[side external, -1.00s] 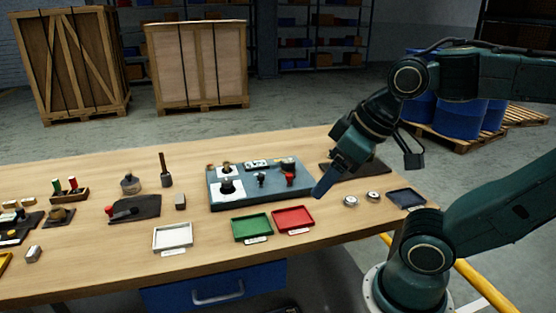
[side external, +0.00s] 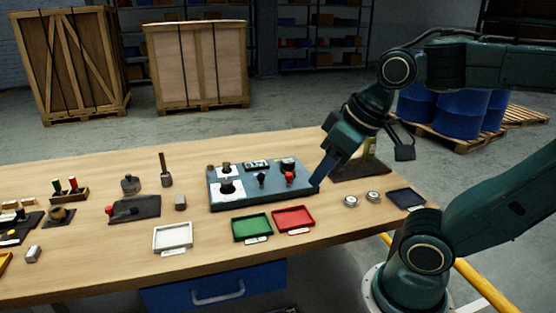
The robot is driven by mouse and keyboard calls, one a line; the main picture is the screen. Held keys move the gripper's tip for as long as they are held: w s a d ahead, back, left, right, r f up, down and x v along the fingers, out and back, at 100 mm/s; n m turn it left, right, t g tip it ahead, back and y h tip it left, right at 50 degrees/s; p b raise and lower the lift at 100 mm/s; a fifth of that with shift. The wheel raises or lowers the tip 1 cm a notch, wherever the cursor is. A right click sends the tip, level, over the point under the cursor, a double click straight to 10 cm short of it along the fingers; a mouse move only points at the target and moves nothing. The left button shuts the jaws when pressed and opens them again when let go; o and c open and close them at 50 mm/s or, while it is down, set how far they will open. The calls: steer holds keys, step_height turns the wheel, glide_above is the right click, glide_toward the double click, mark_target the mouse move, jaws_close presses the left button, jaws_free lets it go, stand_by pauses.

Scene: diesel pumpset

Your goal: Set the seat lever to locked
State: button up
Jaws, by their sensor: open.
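A blue-grey control panel (side external: 268,195) lies on the workbench and carries several knobs and small levers. A red-topped control (side external: 290,178) stands on its right half, with a black one (side external: 262,179) to its left. Another lever with a red knob (side external: 110,210) lies on a dark plate further left. I cannot tell which of these is the seat lever, nor read any locked mark. My gripper (side external: 319,184) points down at the panel's right edge, close to the red-topped control. It is open and nothing shows between its fingers; contact with the panel cannot be told.
Green (side external: 251,227), red (side external: 293,219) and white (side external: 173,237) trays stand in front of the panel. Two round metal parts (side external: 362,199) and a dark tray (side external: 405,198) are at the right. A dark mat (side external: 362,170) with a yellowish item lies behind my gripper.

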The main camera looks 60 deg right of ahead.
steer(key=w+d+r+m+g, duration=0.1)
steer(key=w+d+r+m, duration=0.1)
steer(key=w+d+m, duration=0.35)
steer(key=m+g, duration=0.4)
steer(key=m, duration=0.5)
glide_above(289, 174)
step_height(289, 174, down, 8)
steer(key=shift+f, duration=0.15)
step_height(289, 174, down, 14)
steer(key=shift+r, duration=0.1)
steer(key=shift+c, duration=0.2)
jaws_close()
